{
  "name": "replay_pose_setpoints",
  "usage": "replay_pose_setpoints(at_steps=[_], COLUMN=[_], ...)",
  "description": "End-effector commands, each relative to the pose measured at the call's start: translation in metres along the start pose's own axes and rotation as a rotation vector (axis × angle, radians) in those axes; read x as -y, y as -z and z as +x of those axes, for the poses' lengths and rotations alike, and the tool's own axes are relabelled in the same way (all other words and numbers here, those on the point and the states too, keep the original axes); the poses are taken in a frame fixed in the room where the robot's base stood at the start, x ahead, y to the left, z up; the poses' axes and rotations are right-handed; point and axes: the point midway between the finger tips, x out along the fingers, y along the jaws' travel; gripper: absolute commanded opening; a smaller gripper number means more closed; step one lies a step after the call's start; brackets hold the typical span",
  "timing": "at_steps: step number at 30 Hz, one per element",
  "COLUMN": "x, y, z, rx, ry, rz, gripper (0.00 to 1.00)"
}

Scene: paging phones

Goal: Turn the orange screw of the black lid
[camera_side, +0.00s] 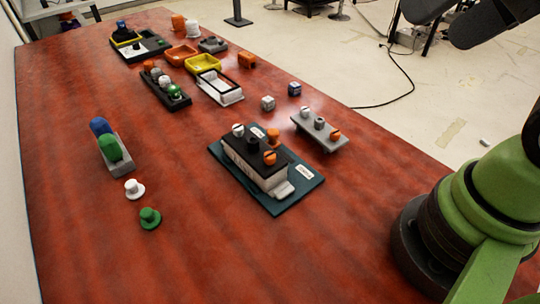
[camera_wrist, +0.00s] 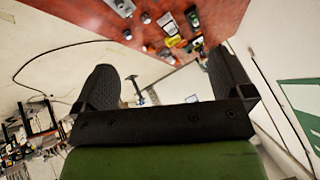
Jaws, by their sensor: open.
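The black lid (camera_side: 244,155) lies on a pale box (camera_side: 264,181), which stands on a teal plate (camera_side: 291,204) in the middle of the table. The orange screw (camera_side: 270,157) stands at the lid's near right end, with a slot across its top. A white screw (camera_side: 238,130) is at the lid's other end and a black knob (camera_side: 252,144) is between them. Another orange knob (camera_side: 273,134) stands just behind the lid. My gripper (camera_wrist: 160,72) is open and empty, far from the lid; in the side view its dark fingers show at the top right, above the table's level.
A grey block (camera_side: 318,131) with white, black and orange knobs stands right of the plate. Two small cubes (camera_side: 268,103) (camera_side: 294,89) lie behind. Green and blue pieces (camera_side: 109,142) stand left, with white and green caps nearby. Trays and a rack fill the far end. The near table is clear.

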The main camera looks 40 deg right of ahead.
Motion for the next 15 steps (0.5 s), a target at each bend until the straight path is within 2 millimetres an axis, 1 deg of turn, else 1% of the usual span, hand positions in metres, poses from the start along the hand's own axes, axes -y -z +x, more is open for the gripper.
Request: replay_pose_setpoints(at_steps=[1,4,6,8,11,14,15], x=[0.0,0.003,0.007,0.012,0.023,0.035,0.04], y=[0.0,0.004,0.01,0.018,0.031,0.041,0.043], z=[0.0,0.003,0.008,0.016,0.037,0.063,0.075], rx=[0.001,0.022,0.055,0.098,0.184,0.273,0.309], ry=[0.0,-0.005,-0.014,-0.025,-0.042,-0.054,-0.057], rz=[-0.002,-0.029,-0.075,-0.137,-0.268,-0.413,-0.471], gripper=[0.86,0.63,0.48,0.48,0.48,0.48,0.48])
